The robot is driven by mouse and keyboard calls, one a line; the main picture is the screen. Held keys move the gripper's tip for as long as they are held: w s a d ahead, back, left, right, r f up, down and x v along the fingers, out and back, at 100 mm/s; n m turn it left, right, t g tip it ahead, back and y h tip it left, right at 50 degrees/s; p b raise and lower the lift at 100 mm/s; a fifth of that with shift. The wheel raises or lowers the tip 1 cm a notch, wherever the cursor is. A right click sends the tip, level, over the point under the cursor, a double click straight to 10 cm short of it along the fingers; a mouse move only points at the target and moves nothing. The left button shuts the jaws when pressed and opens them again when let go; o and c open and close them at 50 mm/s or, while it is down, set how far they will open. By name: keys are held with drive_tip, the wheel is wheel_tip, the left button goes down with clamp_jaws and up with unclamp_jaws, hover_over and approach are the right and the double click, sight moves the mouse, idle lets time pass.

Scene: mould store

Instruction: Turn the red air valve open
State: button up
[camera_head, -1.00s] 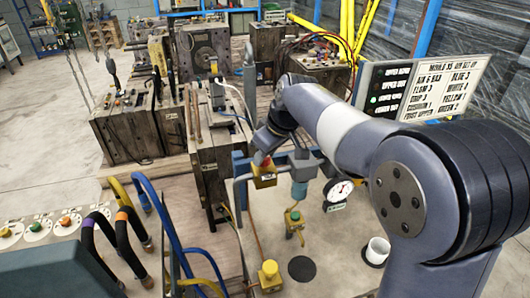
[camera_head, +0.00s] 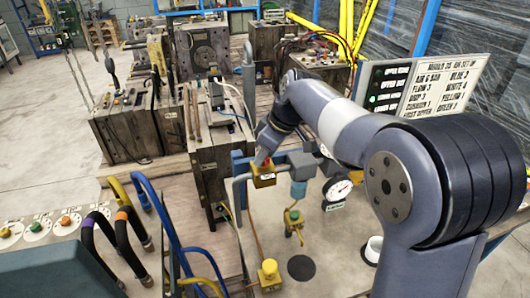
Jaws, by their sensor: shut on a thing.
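The red air valve shows as a small red handle (camera_head: 267,162) on top of a yellow valve body (camera_head: 263,178), on the grey pipework near the middle of the head view. My gripper (camera_head: 265,156) comes down on the handle from above and is shut on it. The fingers and wrist hide most of the handle, so its exact angle cannot be told.
A pressure gauge (camera_head: 338,190) sits right of the valve. Wooden-sided mould blocks (camera_head: 215,155) stand behind to the left. Blue hoses (camera_head: 160,215) rise at lower left.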

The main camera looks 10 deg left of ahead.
drive_tip(key=o, duration=1)
drive_tip(key=b+v, duration=0.1)
drive_tip(key=v, duration=0.9)
drive_tip(key=shift+d+r, duration=0.15)
drive_tip(key=shift+r, duration=0.25)
drive_tip(key=shift+f, duration=0.1)
drive_tip(key=p+x, duration=0.1)
drive_tip(key=x, duration=1)
drive_tip(key=shift+s+m, duration=0.1)
drive_tip(key=shift+m, duration=0.2)
